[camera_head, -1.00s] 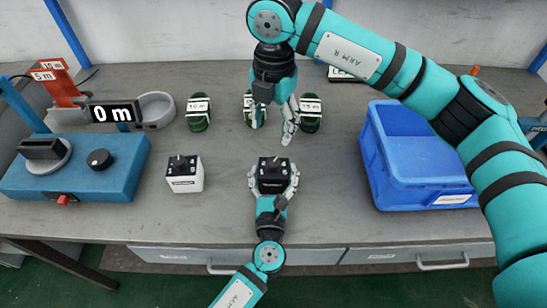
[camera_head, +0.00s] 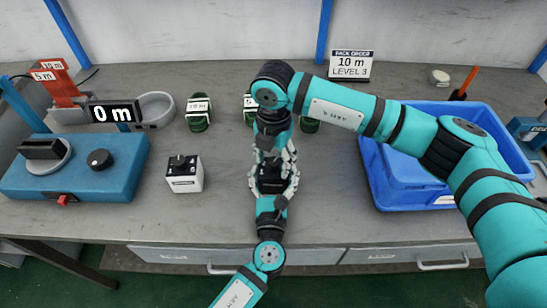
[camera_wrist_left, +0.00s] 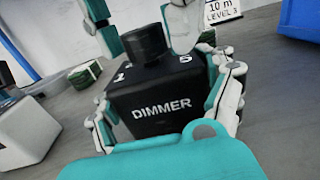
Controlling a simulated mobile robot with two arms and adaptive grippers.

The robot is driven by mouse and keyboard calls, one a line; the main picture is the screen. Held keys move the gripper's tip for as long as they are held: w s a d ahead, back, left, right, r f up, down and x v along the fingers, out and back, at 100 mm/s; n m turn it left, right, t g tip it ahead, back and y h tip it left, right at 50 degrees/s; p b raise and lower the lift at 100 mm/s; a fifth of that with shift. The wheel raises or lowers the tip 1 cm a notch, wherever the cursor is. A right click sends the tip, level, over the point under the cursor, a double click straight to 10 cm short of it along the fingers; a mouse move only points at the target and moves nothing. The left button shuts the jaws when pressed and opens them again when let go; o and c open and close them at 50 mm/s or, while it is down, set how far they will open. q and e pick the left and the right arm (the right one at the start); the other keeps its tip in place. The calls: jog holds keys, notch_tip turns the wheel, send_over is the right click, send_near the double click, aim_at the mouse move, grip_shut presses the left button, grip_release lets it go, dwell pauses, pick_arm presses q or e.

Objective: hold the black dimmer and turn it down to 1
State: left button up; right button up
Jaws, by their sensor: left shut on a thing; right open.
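The black dimmer (camera_head: 272,184) stands near the middle of the table, mostly covered by my grippers in the head view. My left gripper (camera_head: 273,179) is shut on it, fingers along both sides. In the left wrist view the dimmer (camera_wrist_left: 160,108) shows its white DIMMER label, a round black knob (camera_wrist_left: 145,44) on top and a 5 at the right; the left mark is not clear. My right gripper (camera_head: 272,157) is open directly above the dimmer, with fingers around the knob. I cannot tell whether they touch it. The knob's setting cannot be read.
A white box with a black top (camera_head: 185,176) stands left of the dimmer. Several green coils (camera_head: 198,112) lie behind. A blue bin (camera_head: 450,185) is at right, a blue machine (camera_head: 75,168) at left. A sign (camera_head: 350,65) reads 10 m, LEVEL 3; a display (camera_head: 113,113) reads 0 m.

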grip_shut()
dwell(0.3)
